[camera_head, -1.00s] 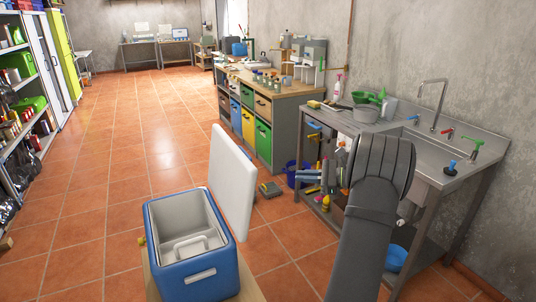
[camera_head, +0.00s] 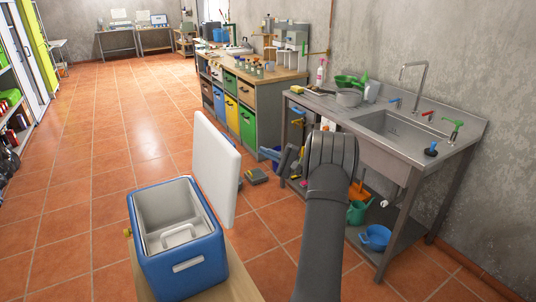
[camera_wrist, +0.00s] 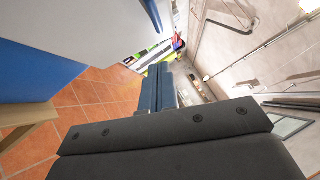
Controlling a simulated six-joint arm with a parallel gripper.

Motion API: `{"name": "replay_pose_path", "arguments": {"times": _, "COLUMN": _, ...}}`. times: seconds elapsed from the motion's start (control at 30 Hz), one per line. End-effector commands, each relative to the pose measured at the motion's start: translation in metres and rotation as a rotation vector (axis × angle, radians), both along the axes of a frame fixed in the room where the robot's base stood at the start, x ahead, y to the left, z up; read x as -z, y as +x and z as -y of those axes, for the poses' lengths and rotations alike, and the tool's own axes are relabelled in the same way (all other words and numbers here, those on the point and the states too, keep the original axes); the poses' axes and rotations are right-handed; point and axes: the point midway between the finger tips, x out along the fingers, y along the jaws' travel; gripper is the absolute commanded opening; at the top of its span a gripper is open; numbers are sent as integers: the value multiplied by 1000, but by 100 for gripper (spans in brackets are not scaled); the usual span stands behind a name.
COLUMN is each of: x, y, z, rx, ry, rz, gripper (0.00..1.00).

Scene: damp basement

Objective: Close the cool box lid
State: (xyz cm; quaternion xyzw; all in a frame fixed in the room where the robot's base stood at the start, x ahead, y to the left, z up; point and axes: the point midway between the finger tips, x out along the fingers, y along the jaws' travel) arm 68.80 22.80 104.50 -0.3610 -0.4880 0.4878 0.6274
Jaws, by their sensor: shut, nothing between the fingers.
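The blue cool box (camera_head: 182,262) stands on a light wooden surface in the lower left of the head view. Its top is open, showing a pale interior with a white inner piece. The white lid (camera_head: 215,168) stands raised, roughly upright, along the box's right side. My arm rises to the right of the lid, with a gap between them; in the head view it largely hides my gripper. In the wrist view my gripper (camera_wrist: 166,88) is shut and empty. The blue box side (camera_wrist: 35,70) and a pale panel, seemingly the lid (camera_wrist: 90,25), fill the upper left there.
A metal sink bench (camera_head: 400,135) stands right of my arm, with a blue bowl (camera_head: 375,238) and a green watering can (camera_head: 356,212) below. A drawer workbench (camera_head: 262,100) is behind. Shelves (camera_head: 12,120) line the left. Tiled floor (camera_head: 80,200) is clear left of the box.

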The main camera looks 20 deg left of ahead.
Motion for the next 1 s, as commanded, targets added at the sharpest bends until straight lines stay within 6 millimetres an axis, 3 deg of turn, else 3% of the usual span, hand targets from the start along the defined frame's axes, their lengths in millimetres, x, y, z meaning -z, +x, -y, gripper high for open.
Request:
{"name": "replay_pose_path", "arguments": {"times": 0.3, "x": -19, "y": 1, "z": -66, "rx": -4, "ry": -1, "rz": 0, "gripper": 0}}
{"name": "replay_pose_path", "arguments": {"times": 0.6, "x": -30, "y": -22, "z": -85, "rx": -1, "ry": -2, "rz": -2, "gripper": 0}}
{"name": "replay_pose_path", "arguments": {"times": 1.0, "x": -31, "y": -24, "z": -87, "rx": 0, "ry": -2, "rz": -1, "gripper": 0}}
